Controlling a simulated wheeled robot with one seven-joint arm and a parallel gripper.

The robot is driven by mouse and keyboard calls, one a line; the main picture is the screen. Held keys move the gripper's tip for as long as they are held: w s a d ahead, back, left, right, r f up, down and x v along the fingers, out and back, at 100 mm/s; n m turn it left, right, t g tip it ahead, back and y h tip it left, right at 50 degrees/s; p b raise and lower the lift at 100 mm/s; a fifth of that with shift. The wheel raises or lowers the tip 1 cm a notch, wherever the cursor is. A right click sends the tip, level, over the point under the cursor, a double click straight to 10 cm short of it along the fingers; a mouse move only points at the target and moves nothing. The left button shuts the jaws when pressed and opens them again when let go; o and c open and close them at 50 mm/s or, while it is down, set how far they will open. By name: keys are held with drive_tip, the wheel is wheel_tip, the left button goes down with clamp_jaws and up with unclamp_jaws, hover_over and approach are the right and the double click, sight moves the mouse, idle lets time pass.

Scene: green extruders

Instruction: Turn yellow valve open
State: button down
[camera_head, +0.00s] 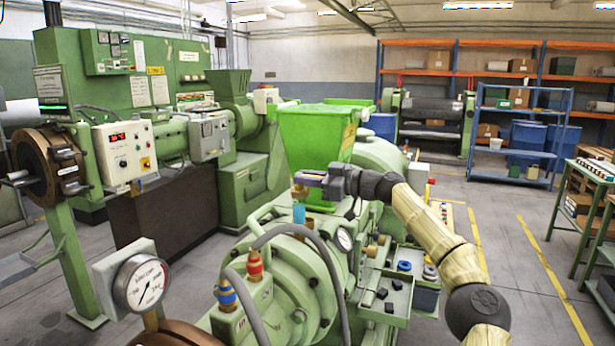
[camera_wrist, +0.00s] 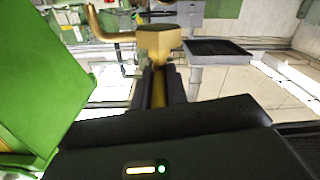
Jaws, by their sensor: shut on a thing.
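A brass hexagonal fitting (camera_wrist: 160,42) sits just beyond the fingertips. In the head view a small brass part (camera_head: 299,190) shows under the fingertips, above a blue fitting (camera_head: 298,213). The fingers hide most of the handle.
The bright green hopper (camera_head: 312,140) stands close behind my gripper. A pressure gauge (camera_head: 141,284) and grey hoses (camera_head: 320,262) are on the near green machine. A tray (camera_head: 388,297) with small parts is below my arm.

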drive_tip(key=shift+d+r, duration=0.1)
drive_tip(key=shift+r, duration=0.2)
drive_tip(key=c, duration=1.4)
unclamp_jaws()
drive_tip(key=shift+w+f, duration=0.15)
drive_tip(key=shift+w, duration=0.05)
drive_tip(key=shift+s+f, duration=0.1)
drive_tip(key=shift+d+f, duration=0.2)
drive_tip(key=shift+d, duration=0.1)
drive_tip(key=b+v, duration=0.4)
drive_tip(key=v, duration=1.2)
drive_tip(key=shift+s+d+r+b, duration=0.15)
drive_tip(key=shift+s+d+b, duration=0.05)
drive_tip(key=shift+d+b, duration=0.15)
drive_tip(key=shift+r, duration=0.1)
